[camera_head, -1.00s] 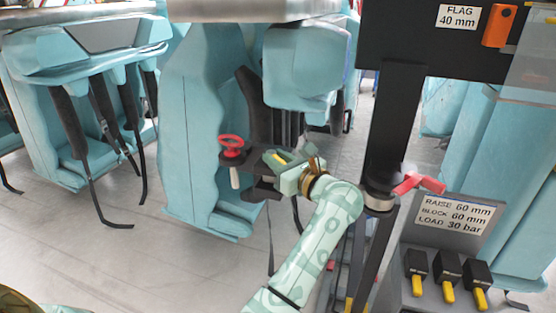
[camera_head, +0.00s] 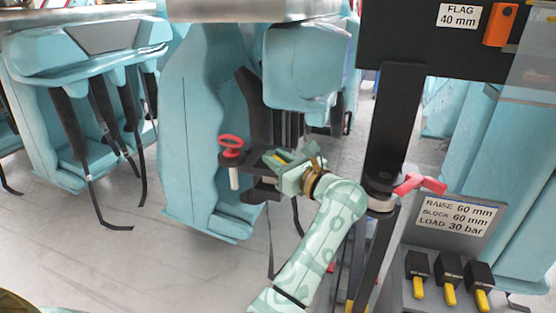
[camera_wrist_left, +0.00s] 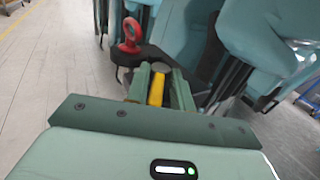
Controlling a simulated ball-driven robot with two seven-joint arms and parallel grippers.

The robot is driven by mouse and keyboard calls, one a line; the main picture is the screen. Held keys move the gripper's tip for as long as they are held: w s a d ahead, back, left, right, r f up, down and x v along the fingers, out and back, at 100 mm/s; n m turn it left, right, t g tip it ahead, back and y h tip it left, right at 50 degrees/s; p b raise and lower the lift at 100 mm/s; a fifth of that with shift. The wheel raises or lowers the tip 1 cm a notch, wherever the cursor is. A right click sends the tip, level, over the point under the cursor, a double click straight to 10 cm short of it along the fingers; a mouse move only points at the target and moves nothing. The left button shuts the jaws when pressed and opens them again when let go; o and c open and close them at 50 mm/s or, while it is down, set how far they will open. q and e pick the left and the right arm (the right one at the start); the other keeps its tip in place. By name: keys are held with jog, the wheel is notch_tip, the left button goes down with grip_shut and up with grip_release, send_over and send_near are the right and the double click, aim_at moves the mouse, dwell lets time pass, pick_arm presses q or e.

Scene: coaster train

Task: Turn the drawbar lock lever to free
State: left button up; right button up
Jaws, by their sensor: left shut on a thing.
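The drawbar lock lever shows as a yellow bar (camera_wrist_left: 156,88) between the green fingers in the left wrist view. In the head view only a small yellow part shows at my left gripper (camera_head: 279,168). My left gripper is shut on this lever, and its fingers hide most of it. The lever sits at the dark drawbar bracket (camera_head: 238,160), just right of a red ring handle (camera_head: 231,142) with a pale pin below. The red ring (camera_wrist_left: 130,33) stands beyond the fingertips in the left wrist view. My right gripper is not in view.
A dark post (camera_head: 395,115) with a red handle (camera_head: 420,184) stands right of my left arm. A panel with several yellow-tipped levers (camera_head: 449,294) is at the lower right. Teal car bodies (camera_head: 190,130) surround the bracket. The floor (camera_head: 80,250) at left is open.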

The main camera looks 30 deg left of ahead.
pick_arm(q)
jog(key=shift+w+r+n+g+b, duration=0.15)
jog(key=shift+n+g+b, duration=0.15)
jog(key=shift+g, duration=0.2)
dwell(1.2)
jog(key=o, duration=0.7)
